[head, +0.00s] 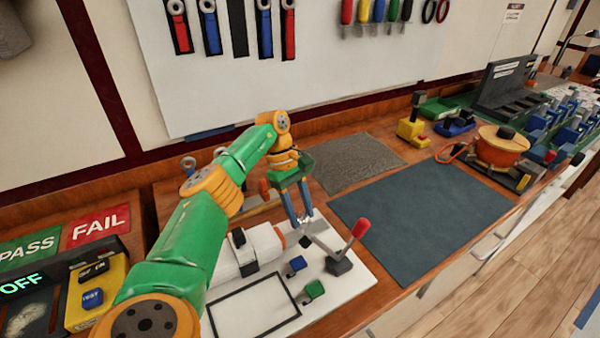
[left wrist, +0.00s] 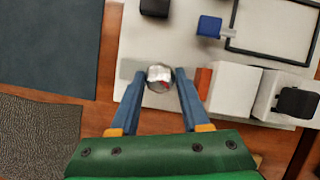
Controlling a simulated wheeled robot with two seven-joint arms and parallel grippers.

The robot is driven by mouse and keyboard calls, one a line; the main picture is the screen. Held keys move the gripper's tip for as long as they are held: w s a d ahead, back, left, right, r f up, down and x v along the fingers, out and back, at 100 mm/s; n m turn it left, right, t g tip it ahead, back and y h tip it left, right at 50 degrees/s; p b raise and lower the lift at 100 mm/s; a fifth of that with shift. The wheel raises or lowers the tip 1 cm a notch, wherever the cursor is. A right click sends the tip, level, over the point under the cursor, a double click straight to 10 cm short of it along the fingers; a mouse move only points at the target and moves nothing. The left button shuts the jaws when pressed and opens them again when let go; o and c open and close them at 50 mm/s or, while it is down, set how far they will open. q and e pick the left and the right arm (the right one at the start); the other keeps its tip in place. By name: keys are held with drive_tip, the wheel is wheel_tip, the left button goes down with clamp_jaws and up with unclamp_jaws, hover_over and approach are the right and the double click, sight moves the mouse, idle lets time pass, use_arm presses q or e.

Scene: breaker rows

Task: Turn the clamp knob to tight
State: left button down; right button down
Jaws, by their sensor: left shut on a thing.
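The clamp knob (left wrist: 160,77) is a round silver piece with a small red mark, seen in the left wrist view between the two blue fingertips. My left gripper (head: 301,221) points down at the white board (head: 222,318) and is shut on this knob. In the left wrist view the fingers of my left gripper (left wrist: 159,84) touch it from both sides. In the head view the knob is mostly hidden by the fingers, so its turn cannot be read there. My right gripper is not in view.
A white block (head: 266,243) with an orange end lies beside the fingers. A red-tipped lever (head: 360,228) stands close on the right. Blue (head: 297,263) and green (head: 314,289) small parts sit nearer. The dark mat (head: 425,215) is clear.

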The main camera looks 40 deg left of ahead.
sight(306, 220)
use_arm(q)
drive_tip(key=shift+f, duration=0.1)
drive_tip(key=shift+c, duration=1.9)
unclamp_jaws()
drive_tip(key=shift+d, duration=0.1)
drive_tip(key=shift+r, duration=0.3)
wheel_tip(306, 220, up, 3)
drive_tip(key=shift+f+b, duration=0.1)
drive_tip(key=shift+b, duration=0.25)
drive_tip(key=s+d+r+b, duration=0.1)
drive_tip(key=s+d+r, duration=0.8)
drive_tip(key=s, duration=0.1)
drive_tip(key=shift+s+r, duration=0.35)
drive_tip(key=shift+r, duration=0.05)
